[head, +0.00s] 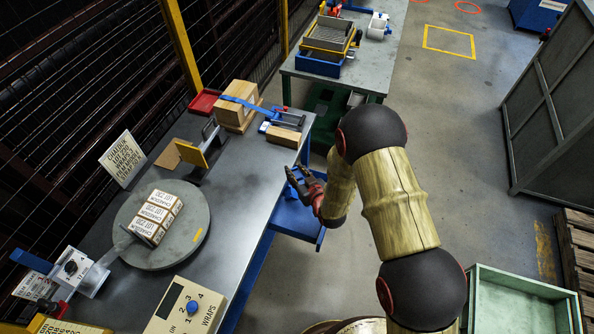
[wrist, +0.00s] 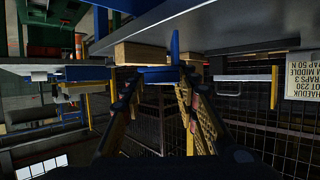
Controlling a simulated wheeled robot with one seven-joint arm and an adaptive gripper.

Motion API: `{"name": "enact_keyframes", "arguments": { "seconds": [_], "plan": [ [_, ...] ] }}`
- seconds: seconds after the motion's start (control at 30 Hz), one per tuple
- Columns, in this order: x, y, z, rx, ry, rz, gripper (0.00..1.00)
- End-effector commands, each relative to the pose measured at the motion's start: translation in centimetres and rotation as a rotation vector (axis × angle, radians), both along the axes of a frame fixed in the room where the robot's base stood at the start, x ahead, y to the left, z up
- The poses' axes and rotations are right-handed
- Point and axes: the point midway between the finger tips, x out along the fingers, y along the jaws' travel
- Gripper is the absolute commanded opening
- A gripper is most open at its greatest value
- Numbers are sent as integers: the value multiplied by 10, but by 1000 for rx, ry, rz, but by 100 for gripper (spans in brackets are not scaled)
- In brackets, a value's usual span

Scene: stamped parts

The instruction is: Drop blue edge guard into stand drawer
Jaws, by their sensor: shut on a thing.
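My gripper (head: 297,178) is beside the right edge of the grey bench, above a blue drawer. In the wrist view its two fingers (wrist: 160,84) are closed on a small blue piece, the blue edge guard (wrist: 156,75), held across the fingertips. In the head view the guard is hard to make out against the dark fingers. The stand drawer (head: 293,218) is blue and sticks out from under the bench's right side, below my gripper.
The grey bench (head: 240,180) holds a round turntable (head: 185,248) with labelled cartons, a strapped carton (head: 236,115), a blue clamp-like tool (head: 283,116) and a control box (head: 186,308). A second bench (head: 365,75) stands behind. Floor to the right is free, up to a green crate (head: 520,282).

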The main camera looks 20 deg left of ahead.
Motion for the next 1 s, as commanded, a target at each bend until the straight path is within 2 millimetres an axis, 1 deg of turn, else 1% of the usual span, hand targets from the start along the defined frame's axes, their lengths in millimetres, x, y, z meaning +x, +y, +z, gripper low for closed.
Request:
{"name": "enact_keyframes", "arguments": {
  "seconds": [0.03,0.1,0.33,0.5,0.8,0.83,1.0],
  "plan": [
    [-1,-1,-9,-1,3,0,5],
    [0,-1,-18,-1,2,-1,5],
    [0,-1,-40,-1,2,-1,5],
    [0,-1,-47,0,0,-2,5],
    [0,-1,-48,0,0,-2,5],
    [0,-1,-48,0,0,-2,31],
    [0,-1,-48,0,0,-2,41]
  ]
}}
